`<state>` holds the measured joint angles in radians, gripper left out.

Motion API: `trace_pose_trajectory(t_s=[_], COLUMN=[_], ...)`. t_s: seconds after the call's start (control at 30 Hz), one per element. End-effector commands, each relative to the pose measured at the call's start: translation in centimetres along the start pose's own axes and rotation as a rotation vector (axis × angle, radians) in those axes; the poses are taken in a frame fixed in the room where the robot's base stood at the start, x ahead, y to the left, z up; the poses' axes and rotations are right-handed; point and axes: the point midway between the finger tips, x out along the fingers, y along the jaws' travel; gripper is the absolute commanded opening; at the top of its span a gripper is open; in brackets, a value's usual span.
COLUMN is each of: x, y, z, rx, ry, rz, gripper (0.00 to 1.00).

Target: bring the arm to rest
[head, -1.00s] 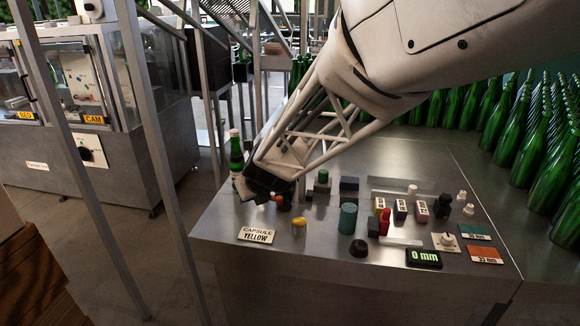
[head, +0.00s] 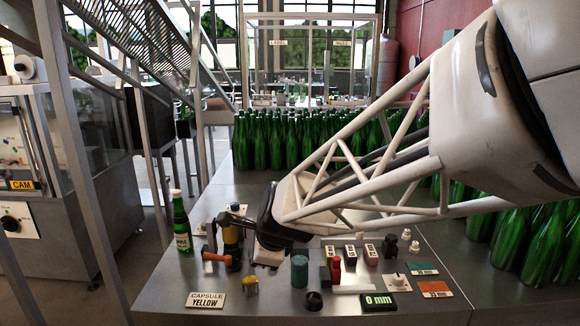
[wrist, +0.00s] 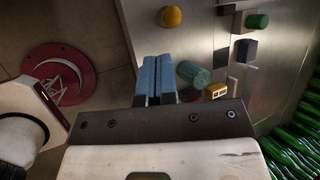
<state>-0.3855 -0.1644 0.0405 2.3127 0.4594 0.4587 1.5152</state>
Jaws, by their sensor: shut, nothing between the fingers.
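My gripper (head: 268,252) is at the end of the white lattice arm, low over the middle of the steel table (head: 225,205). In the wrist view its two blue fingers (wrist: 156,78) lie side by side, closed, with nothing between them. In the head view the fingertips are small and partly hidden by the dark wrist. A teal cylinder (head: 299,271) stands just right of the gripper; it also shows in the wrist view (wrist: 193,73). A dark and yellow device with an orange handle (head: 217,257) stands just left of it.
A green bottle (head: 182,228) stands upright at the table's left edge. A CAPSULE YELLOW sign (head: 206,300), a yellow piece (head: 250,286) and a 0 mm display (head: 379,301) are along the front. Massed green bottles (head: 290,140) fill the back and right.

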Motion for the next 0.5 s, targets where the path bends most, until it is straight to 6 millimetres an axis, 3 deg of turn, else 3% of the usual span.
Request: trace_pose_trajectory(t_s=[0.1,0.5], x=[-2.6,-9.8], y=[1.3,7.1], z=[-2.5,-10.0], rx=[-0.155,-0.687], ry=[0.028,0.114], rz=[0.013,0.119], gripper=[0.0,0.0])
